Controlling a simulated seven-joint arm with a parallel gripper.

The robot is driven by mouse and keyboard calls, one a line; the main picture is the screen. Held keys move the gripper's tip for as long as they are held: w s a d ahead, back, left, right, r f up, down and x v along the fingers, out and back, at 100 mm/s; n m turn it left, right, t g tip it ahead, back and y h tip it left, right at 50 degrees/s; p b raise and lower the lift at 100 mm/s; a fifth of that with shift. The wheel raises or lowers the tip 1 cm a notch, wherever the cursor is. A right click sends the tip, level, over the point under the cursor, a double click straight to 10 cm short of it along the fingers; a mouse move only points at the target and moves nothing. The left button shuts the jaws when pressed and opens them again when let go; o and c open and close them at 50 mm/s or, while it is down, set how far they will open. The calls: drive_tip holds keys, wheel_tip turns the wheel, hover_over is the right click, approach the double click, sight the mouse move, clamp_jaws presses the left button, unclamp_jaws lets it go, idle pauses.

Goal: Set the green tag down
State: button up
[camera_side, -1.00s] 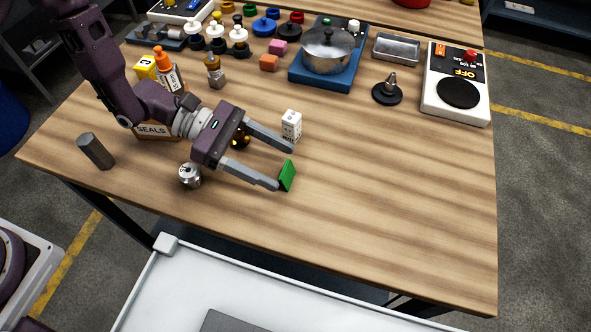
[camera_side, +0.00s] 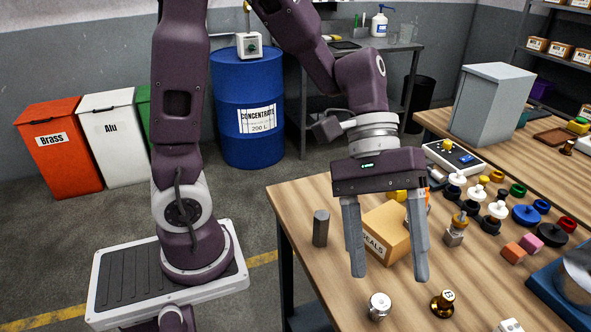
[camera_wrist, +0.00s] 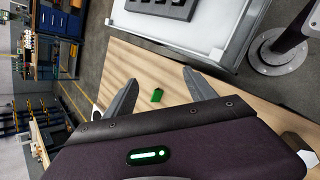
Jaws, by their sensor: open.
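The green tag (camera_wrist: 157,95) shows in the wrist view, on the bare wooden table top between my spread fingers. It is small there, and whether it lies flat or leans is hard to tell. It does not show in the side view. My gripper (camera_side: 390,274) is open with nothing between its fingers. In the side view it points down over the table, with the seals box behind it. In the wrist view my gripper (camera_wrist: 160,78) has both fingers apart from the tag.
The seals box (camera_side: 386,235), a dark cylinder (camera_side: 320,228), a silver can (camera_side: 379,306) and a brass weight (camera_side: 443,304) stand on the table near my gripper. Knobs and coloured blocks stand to the right. In the wrist view, the wood around the tag is clear.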

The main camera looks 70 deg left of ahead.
drive_tip(key=s+a+r+m+t+y, duration=0.2)
drive_tip(key=s+a+m+t+y, duration=0.1)
drive_tip(key=a, duration=0.4)
drive_tip(key=s+a+r+m+t+y, duration=0.3)
drive_tip(key=s+a+t+y, duration=0.1)
drive_tip(key=a, duration=0.4)
drive_tip(key=shift+s+a+y, duration=0.15)
drive_tip(key=shift+s+y, duration=0.25)
drive_tip(key=shift+y, duration=0.1)
